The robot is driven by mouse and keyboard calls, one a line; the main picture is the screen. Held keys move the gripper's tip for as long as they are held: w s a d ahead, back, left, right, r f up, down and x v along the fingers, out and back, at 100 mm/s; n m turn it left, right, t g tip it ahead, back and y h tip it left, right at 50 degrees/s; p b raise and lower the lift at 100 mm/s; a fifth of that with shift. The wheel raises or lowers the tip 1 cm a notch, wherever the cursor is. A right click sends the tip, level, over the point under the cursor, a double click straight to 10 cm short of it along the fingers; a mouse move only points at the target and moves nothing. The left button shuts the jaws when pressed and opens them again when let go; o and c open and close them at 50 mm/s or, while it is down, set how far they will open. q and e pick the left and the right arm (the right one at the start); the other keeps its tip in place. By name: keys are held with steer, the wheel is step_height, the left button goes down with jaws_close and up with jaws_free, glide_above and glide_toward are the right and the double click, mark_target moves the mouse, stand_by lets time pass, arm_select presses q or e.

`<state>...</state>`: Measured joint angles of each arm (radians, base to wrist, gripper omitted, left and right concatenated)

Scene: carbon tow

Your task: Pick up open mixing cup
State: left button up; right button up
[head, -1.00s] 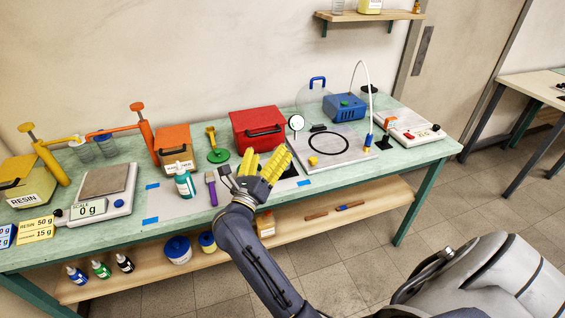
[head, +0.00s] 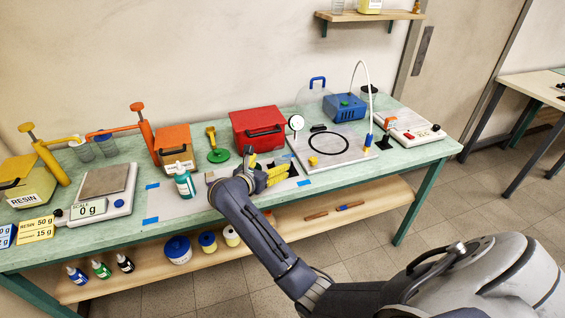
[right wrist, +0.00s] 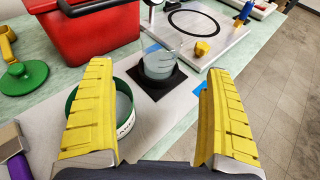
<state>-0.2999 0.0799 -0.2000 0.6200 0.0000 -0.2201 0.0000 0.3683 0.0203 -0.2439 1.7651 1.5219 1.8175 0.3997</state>
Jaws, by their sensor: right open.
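A clear open cup (right wrist: 160,62) stands upright on a black square pad (right wrist: 157,84) in the right wrist view. My right gripper (right wrist: 157,76) is open, its yellow ribbed fingers spread wide. The cup shows between and beyond the fingertips, and I see no contact. In the head view my right gripper (head: 277,175) is low over the bench in front of the red box, and I cannot make out the cup there. A green round container (right wrist: 122,108) with a pale inside is partly hidden behind the left-hand finger. My left gripper is out of view.
The red box (head: 258,128) stands behind the gripper. A plate with a black ring (head: 340,148) and yellow knob lies to the right. A teal bottle (head: 184,182) stands left of my wrist. A green stand (right wrist: 22,77) is at the far left in the wrist view.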

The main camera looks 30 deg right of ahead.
mark_target(286, 153)
steer(key=shift+x, duration=5.4)
steer(key=shift+s+f, duration=0.1)
steer(key=shift+c, duration=0.6)
steer(key=c, duration=1.2)
